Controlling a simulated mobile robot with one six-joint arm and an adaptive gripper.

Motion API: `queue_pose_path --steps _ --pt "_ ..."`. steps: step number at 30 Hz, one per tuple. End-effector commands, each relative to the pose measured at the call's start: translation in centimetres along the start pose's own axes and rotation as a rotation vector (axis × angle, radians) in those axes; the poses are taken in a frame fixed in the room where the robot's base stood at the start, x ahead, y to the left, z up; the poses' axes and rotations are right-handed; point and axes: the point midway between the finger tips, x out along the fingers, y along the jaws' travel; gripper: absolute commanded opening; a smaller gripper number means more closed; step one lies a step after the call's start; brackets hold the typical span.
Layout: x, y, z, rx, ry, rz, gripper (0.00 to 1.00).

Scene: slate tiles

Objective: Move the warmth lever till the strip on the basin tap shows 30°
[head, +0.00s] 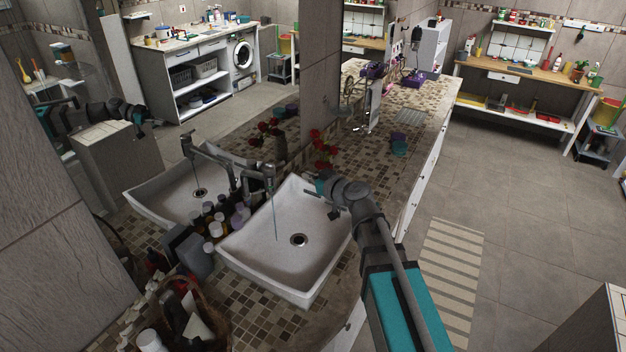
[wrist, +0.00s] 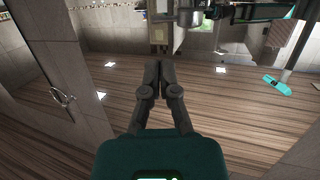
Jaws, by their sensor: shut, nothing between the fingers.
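The basin tap (head: 250,177) is a grey metal fitting at the back left of the white basin (head: 262,268). A thin bluish line, like running water, falls from its spout into the basin. I cannot make out the warmth lever or read a number on a strip in the head view. My gripper (head: 309,190) reaches over the basin's right side, to the right of the tap and apart from it. In the wrist view my gripper (wrist: 157,70) has its fingers together and empty. A pale upright strip shows just beyond the fingertips, too small to read.
A mirror on the left repeats the basin, tap and arm. Several bottles (head: 215,229) crowd the basin's left side. Red flowers (head: 322,150) stand behind it. A basket (head: 205,310) with toiletries is at the front left. The counter (head: 425,108) further back holds scattered items.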

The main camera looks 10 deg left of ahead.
Motion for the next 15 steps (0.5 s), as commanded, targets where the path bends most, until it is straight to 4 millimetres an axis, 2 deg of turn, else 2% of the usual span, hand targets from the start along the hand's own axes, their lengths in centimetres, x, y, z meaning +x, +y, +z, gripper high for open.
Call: queue_pose_path --steps 1,15 --pt "1.1 0.1 0.1 -0.001 0.000 -0.002 0.00" --pt "8.2 0.1 0.1 0.000 0.000 -0.002 0.00"
